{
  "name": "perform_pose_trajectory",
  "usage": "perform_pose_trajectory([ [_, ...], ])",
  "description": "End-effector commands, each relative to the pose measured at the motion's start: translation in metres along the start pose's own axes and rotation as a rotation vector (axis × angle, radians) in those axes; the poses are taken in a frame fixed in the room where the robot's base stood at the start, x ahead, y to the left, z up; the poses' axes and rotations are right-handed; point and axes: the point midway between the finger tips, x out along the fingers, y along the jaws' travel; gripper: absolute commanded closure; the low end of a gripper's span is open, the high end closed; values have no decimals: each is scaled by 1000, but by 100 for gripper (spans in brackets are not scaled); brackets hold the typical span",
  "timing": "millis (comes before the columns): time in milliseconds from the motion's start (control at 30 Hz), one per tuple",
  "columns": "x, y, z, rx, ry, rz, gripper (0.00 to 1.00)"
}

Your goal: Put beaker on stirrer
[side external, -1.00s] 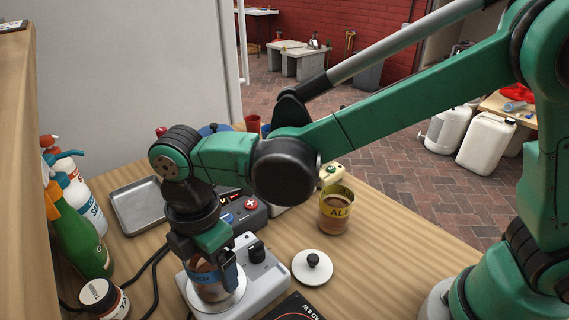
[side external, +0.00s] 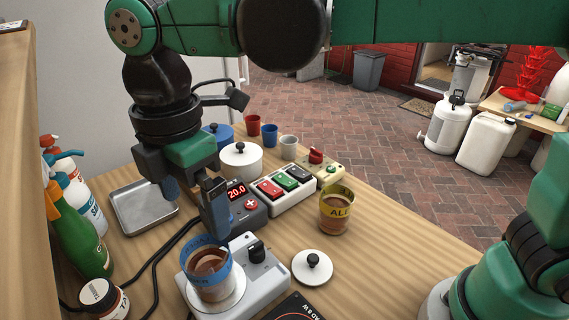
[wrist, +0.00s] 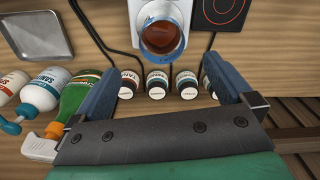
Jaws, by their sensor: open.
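The beaker (side external: 209,279), clear with a blue band and brown liquid, stands upright on the round plate of the white stirrer (side external: 262,281). In the wrist view the beaker (wrist: 161,40) is seen from above on the stirrer (wrist: 133,8), ahead of the fingers. My gripper (side external: 192,212) is open and empty, raised above and behind the beaker in the side view, apart from it. In the wrist view the two blue fingers of my gripper (wrist: 166,88) are spread wide with nothing between them.
A glass marked ALE (side external: 336,211) and a white lid (side external: 312,267) stand right of the stirrer. A metal tray (side external: 143,207) and spray bottles (side external: 85,235) are at left.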

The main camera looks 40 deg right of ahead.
Motion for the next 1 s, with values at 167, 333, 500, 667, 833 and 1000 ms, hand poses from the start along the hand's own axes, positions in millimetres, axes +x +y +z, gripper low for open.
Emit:
perform_pose_trajectory([
  [167, -12, 0, 3, 16, 3, 5, 0],
  [333, -14, 0, 44, 283, 47, 86, 0],
  [500, -1, -16, 121, 834, 163, 256, 0],
  [667, 22, -42, 178, 1311, 298, 412, 0],
  [833, 42, -62, 208, 1615, 412, 520, 0],
  [1000, 48, -68, 217, 1708, 453, 553, 0],
])
